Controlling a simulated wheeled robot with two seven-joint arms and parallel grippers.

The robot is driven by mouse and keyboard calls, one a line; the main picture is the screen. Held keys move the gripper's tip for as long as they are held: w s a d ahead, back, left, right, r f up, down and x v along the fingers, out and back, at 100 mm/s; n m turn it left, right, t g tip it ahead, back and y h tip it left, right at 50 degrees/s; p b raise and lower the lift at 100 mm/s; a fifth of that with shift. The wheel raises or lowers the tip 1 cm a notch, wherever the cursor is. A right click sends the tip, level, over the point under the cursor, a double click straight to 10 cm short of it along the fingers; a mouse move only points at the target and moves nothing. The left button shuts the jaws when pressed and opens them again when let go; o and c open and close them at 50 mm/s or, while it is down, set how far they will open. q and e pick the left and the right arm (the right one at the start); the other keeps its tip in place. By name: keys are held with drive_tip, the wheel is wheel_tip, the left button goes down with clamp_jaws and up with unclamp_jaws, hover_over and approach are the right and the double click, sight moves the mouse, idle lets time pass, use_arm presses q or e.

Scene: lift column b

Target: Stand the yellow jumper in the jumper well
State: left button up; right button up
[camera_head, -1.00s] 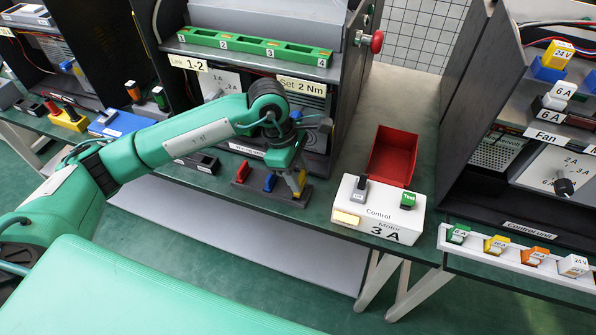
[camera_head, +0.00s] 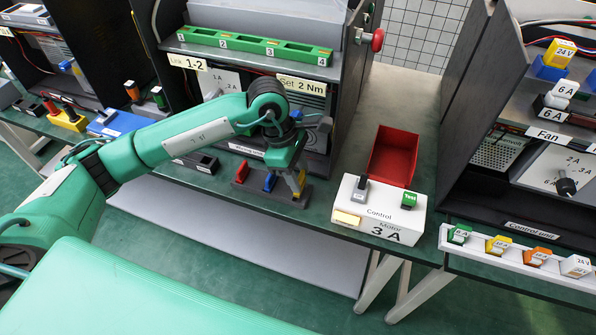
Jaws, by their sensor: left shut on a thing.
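A dark jumper rack (camera_head: 272,190) stands near the bench's front edge, with a red jumper (camera_head: 242,172) at its left, a blue jumper (camera_head: 270,182) in the middle and the yellow jumper (camera_head: 301,181) at its right end. My left gripper (camera_head: 297,179) points down at the right end of the rack and is shut on the yellow jumper, which it partly hides. The jumper still stands at the rack; whether its foot is clear cannot be told. A green bar (camera_head: 255,46) with slots numbered 1 to 4 lies on the shelf above. My right gripper is not in view.
A white control box (camera_head: 378,212) and a red bin (camera_head: 393,156) stand to the right of the rack. A dark cabinet wall (camera_head: 352,85) rises behind. A white rail (camera_head: 520,262) with several coloured blocks runs along the right front edge.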

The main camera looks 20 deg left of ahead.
use_arm(q)
drive_tip(key=shift+b, duration=0.35)
drive_tip(key=shift+b, duration=0.3)
idle(0.8)
drive_tip(key=shift+f, duration=0.2)
drive_tip(key=shift+f+b, duration=0.3)
drive_tip(key=shift+b, duration=0.15)
drive_tip(key=shift+f+b, duration=0.85)
drive_tip(key=shift+f, duration=0.1)
drive_tip(key=o, duration=1)
drive_tip(key=shift+r, duration=0.1)
drive_tip(key=shift+o, duration=0.2)
